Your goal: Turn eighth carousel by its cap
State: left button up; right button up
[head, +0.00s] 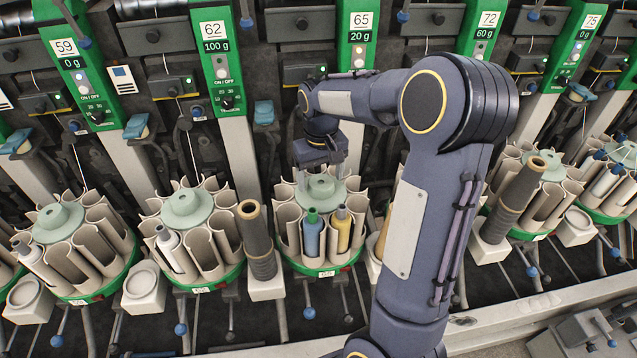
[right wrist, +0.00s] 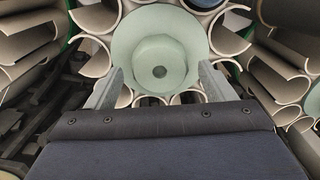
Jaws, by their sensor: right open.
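A carousel (head: 288,225) with a green base and a ring of beige tubes stands below the sign marked 65. Its pale green cap (head: 314,190) is a round disc with a raised hub on top. The cap also fills the upper middle of the right wrist view (right wrist: 160,50). My right gripper (head: 320,178) is over this cap, pointing down. In the right wrist view its open fingers (right wrist: 160,80) appear on either side of the hub, with gaps between; whether they touch the disc I cannot tell. My left gripper is not in view.
Similar carousels stand to the left (head: 186,203) and right (head: 537,168). A dark bobbin (head: 257,240) stands upright just left of the carousel, on a pale block. Blue and yellow bobbins (head: 312,237) sit in its front tubes. Green sign panels (head: 357,35) rise behind.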

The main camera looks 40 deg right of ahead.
jog(key=shift+f, duration=1.3)
jog(key=c, duration=1.4)
jog(key=shift+n, duration=0.3)
